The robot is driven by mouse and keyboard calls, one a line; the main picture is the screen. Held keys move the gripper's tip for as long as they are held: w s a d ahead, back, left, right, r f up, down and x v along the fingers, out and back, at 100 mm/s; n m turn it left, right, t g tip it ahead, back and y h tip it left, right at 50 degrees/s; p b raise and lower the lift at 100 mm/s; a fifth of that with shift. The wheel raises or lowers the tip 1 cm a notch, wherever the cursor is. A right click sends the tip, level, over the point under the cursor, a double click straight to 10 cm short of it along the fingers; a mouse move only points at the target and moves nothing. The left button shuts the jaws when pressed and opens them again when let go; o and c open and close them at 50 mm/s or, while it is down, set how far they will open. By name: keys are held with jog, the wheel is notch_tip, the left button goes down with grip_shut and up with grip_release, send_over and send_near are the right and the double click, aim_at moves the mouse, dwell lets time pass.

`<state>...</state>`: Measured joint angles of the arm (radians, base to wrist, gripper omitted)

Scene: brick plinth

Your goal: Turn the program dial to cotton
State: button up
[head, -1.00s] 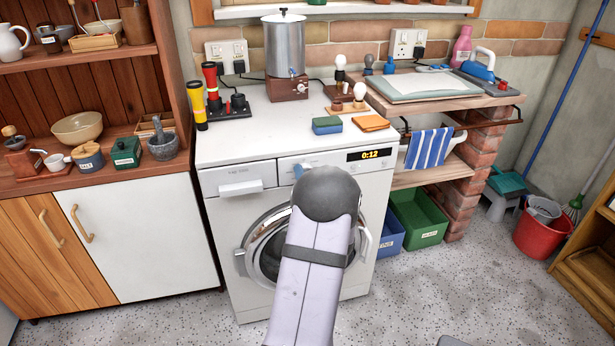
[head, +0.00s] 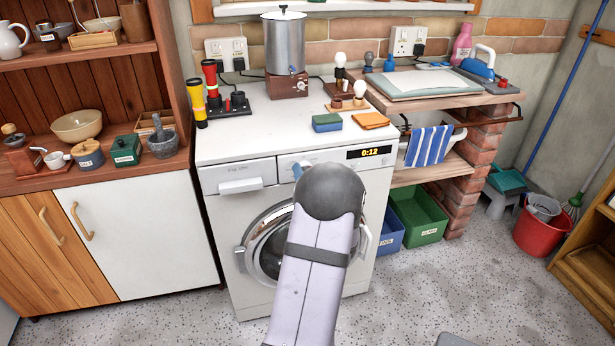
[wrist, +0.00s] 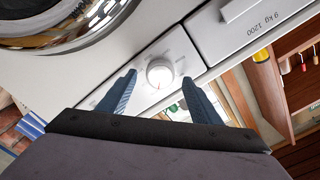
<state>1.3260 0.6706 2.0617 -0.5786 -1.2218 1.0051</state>
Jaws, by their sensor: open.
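The program dial (wrist: 160,73) is a round white knob with a red pointer mark on the washing machine's front panel, in the wrist view. The labels around it are too small to read. My gripper (wrist: 158,87) is open, with one blue-grey finger on each side of the dial; whether they touch it I cannot tell. The white washing machine (head: 235,215) has a display reading 0:12 (head: 369,152).
The detergent drawer (head: 240,180) is left of the dial in the head view, and the round door (wrist: 60,25) is close by in the wrist view. A striped towel (head: 429,146) hangs to the right.

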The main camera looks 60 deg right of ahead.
jog(key=v, duration=0.5)
jog(key=shift+s+a, duration=0.25)
jog(key=shift+a, duration=0.05)
